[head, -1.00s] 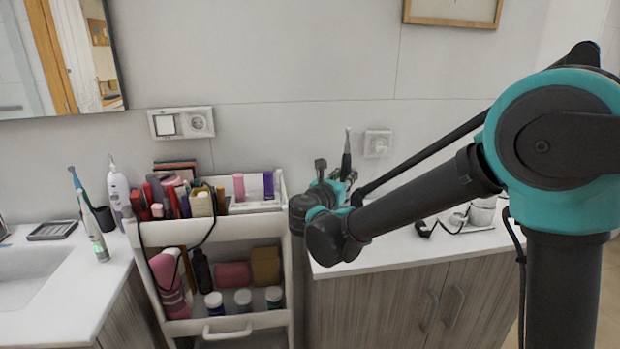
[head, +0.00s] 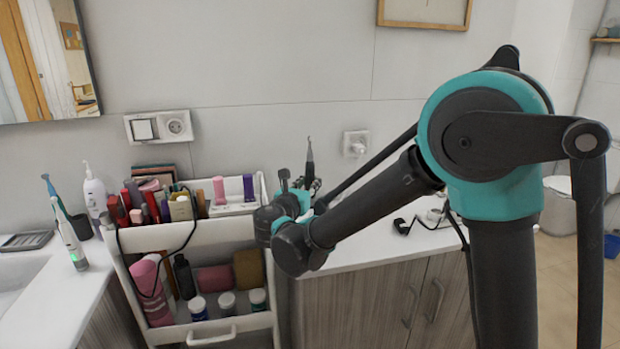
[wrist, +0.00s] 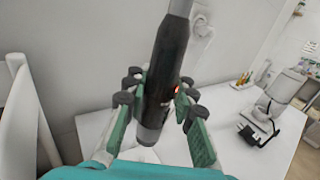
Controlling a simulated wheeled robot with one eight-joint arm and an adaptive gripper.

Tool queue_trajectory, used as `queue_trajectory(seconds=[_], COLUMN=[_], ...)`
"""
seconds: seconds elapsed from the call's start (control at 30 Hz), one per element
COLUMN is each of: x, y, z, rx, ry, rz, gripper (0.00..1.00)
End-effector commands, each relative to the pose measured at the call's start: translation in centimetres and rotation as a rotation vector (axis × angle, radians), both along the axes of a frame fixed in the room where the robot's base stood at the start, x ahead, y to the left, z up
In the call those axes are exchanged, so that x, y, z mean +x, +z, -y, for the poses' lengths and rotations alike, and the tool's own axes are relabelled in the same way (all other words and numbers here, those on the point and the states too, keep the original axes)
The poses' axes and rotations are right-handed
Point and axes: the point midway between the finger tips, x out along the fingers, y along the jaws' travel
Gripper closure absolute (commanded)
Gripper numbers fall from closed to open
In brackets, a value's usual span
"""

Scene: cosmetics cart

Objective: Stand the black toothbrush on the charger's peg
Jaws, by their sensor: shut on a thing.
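The black toothbrush (head: 310,158) stands roughly upright above the right counter, its thin top end pointing up. In the wrist view the dark handle (wrist: 166,70) runs between the green-and-black fingers of my gripper (wrist: 158,94), which is shut on it. The handle's lower end shows below the fingers, apart from the counter. In the head view my arm partly hides the gripper (head: 303,190). A small black item with a cable (wrist: 250,133) lies on the counter to the right; I cannot tell whether it is the charger, and no peg is clear.
The white cart (head: 200,235), filled with cosmetics, stands left of the right counter (head: 365,253). A white object (wrist: 286,88) stands behind the black item. A white and teal toothbrush (head: 70,240) stands on the left counter. A plug (head: 355,143) sits in the wall.

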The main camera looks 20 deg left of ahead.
Motion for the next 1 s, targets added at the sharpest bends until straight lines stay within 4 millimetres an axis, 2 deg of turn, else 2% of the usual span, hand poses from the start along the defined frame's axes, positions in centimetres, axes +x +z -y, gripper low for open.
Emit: queue_trajectory(seconds=[0.4, 1.0], x=[0.0, 0.0], y=[-3.3, -3.9], z=[0.0, 0.0], rx=[0.000, 0.000], ry=[0.000, 0.000], rz=[0.000, 0.000], gripper=[1.00, 1.00])
